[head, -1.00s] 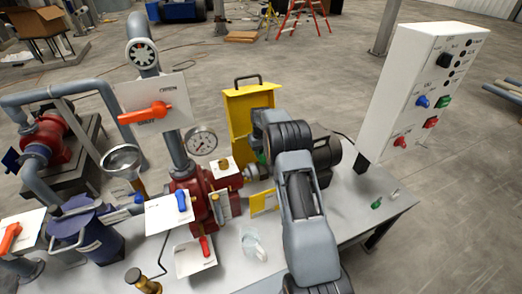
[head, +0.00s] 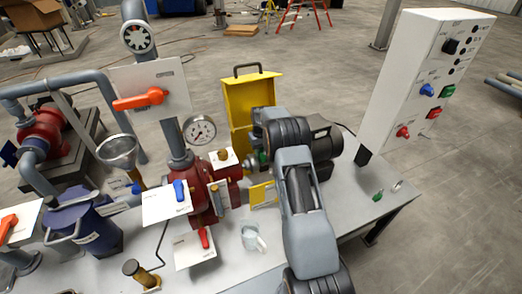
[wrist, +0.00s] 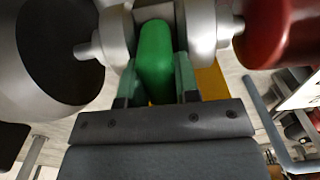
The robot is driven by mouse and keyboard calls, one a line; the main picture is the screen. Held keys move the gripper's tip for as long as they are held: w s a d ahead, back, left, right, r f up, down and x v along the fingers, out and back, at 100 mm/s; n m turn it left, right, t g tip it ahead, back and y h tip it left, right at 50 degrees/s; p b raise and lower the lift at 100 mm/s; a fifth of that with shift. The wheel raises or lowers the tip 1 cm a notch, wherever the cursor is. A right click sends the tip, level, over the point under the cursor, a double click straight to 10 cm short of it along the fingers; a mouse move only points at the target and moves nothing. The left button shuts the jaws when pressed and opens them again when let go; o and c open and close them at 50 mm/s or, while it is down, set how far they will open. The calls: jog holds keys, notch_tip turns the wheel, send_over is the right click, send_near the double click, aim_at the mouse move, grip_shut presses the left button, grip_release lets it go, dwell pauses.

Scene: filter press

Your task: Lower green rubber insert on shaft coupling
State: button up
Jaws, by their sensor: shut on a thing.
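The green rubber insert (wrist: 155,60) is pinched between the two fingers of my gripper (wrist: 158,85) in the wrist view. It sits between the two grey metal coupling hubs, the left hub (wrist: 115,38) and the right hub (wrist: 203,28). I cannot tell how deep it is seated or whether it touches both hubs. In the head view my arm hides most of the gripper and coupling. A bit of green (head: 263,157) shows beside the arm, near the raised yellow guard (head: 238,97).
The dark motor (head: 325,150) stands right of the arm and the red pump (head: 205,192) left. A white control box (head: 420,85) rises at the right. A glass beaker (head: 252,238) and small green and metal pieces (head: 377,196) rest on the grey table (head: 355,215).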

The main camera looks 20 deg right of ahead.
jog(key=o, duration=1)
jog(key=shift+r+p, duration=2.75)
jog(key=shift+r, duration=2.25)
